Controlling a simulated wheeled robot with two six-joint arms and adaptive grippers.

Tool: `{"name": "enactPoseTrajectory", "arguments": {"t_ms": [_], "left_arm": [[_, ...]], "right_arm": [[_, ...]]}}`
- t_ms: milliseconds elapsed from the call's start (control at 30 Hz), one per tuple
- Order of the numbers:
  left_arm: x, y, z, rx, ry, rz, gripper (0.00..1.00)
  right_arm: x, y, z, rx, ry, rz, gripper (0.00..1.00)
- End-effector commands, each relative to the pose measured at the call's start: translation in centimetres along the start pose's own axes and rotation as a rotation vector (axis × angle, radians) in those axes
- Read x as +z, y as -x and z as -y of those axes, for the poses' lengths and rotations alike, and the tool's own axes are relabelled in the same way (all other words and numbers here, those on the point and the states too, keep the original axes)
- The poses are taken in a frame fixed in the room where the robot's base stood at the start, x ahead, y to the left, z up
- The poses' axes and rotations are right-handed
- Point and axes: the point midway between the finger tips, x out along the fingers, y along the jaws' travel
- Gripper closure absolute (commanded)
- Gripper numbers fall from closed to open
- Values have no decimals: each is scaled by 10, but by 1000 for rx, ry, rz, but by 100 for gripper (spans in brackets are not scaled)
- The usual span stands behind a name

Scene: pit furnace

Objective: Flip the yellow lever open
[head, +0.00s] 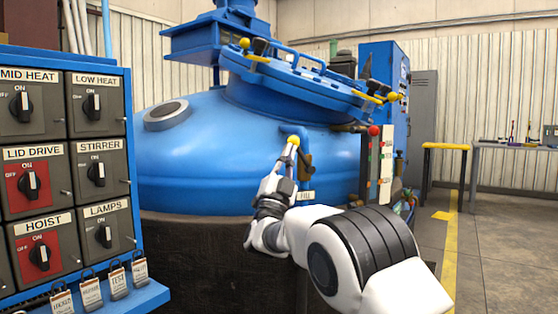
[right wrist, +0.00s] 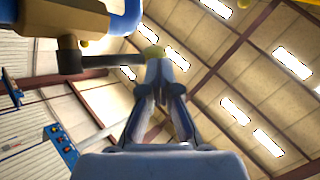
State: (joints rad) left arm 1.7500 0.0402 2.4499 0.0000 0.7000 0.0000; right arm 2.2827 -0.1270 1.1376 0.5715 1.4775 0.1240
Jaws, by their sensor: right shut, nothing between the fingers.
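The yellow lever knob (head: 293,140) shows at the front of the blue vessel, just above my right fingertips, close to the FILL label. In the right wrist view, the knob (right wrist: 153,52) sits at the end of a dark lever arm (right wrist: 112,60) that runs left to a brass valve (right wrist: 68,45). The valve body (head: 305,167) hangs under a blue pipe in the head view. My right gripper (head: 291,150) points up with its fingers shut and empty; in the wrist view, the fingertips (right wrist: 162,70) overlap the knob's lower edge. I cannot tell whether they touch it. My left gripper is out of view.
A control panel (head: 68,140) with several labelled switches and hanging tags stands close on the left. The blue vessel (head: 215,150) fills the middle, with its lid and yellow-knobbed clamps above. A blue cabinet, a yellow barrier (head: 446,146) and a bench stand right. Floor there is open.

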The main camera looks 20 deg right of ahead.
Motion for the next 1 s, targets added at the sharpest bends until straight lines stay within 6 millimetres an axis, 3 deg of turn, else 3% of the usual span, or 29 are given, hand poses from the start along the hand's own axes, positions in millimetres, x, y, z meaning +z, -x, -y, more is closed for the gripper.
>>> {"name": "enactPoseTrajectory", "arguments": {"t_ms": [400, 1000], "left_arm": [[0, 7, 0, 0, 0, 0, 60], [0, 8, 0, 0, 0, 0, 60]], "right_arm": [[-15, -26, -7, -2, 1, -1, 100], [-22, -38, -17, -3, 1, -1, 100]]}}
